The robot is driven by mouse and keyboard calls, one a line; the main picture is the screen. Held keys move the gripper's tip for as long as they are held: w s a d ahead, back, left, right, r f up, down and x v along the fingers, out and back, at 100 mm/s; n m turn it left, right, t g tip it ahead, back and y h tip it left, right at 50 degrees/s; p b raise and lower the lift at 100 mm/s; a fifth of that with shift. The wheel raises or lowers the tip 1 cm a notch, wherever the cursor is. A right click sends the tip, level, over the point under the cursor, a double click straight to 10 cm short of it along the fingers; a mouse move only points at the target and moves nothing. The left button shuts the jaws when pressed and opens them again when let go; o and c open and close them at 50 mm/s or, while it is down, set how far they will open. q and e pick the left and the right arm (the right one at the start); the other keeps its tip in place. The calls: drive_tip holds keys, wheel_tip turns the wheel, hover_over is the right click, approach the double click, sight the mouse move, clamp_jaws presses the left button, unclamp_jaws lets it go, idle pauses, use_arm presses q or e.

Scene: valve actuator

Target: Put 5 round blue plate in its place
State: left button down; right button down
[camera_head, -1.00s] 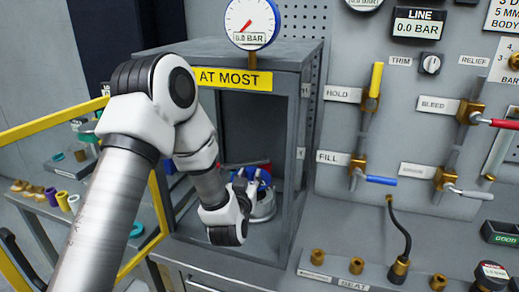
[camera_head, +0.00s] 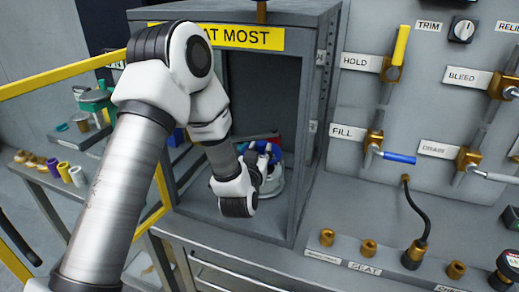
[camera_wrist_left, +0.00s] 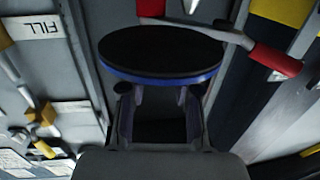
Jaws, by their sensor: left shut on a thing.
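The round blue plate (camera_wrist_left: 160,78) shows in the left wrist view as a disc with a dark face and a blue rim. It sits across the fingertips of my left gripper (camera_wrist_left: 160,112), which is shut on it. In the head view my left gripper (camera_head: 268,168) is inside the open grey cabinet (camera_head: 312,150), low in its opening. My own wrist hides much of the gripper there, and only bits of blue show beside it. I cannot tell whether the plate touches anything in the cabinet. My right gripper is not in view.
A red-handled lever (camera_wrist_left: 272,58) is close beside the plate in the left wrist view. The cabinet's side walls and top frame surround my left arm. A valve panel with a blue handle (camera_head: 398,157) stands to the right. A yellow rail (camera_head: 60,72) runs at left.

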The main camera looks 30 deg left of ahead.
use_arm(q)
drive_tip(key=shift+f+b, duration=0.35)
drive_tip(key=shift+f, duration=0.4)
drive_tip(key=shift+w+f+b, duration=0.25)
drive_tip(key=shift+f+b, duration=0.1)
drive_tip(key=shift+f, duration=0.3)
drive_tip(key=shift+s+r, duration=0.15)
drive_tip(key=shift+f+b, duration=0.8)
drive_tip(key=shift+f, duration=0.05)
idle(0.4)
drive_tip(key=shift+r, duration=0.2)
drive_tip(key=shift+r+p, duration=0.4)
drive_tip(key=shift+p, duration=0.05)
idle(1.2)
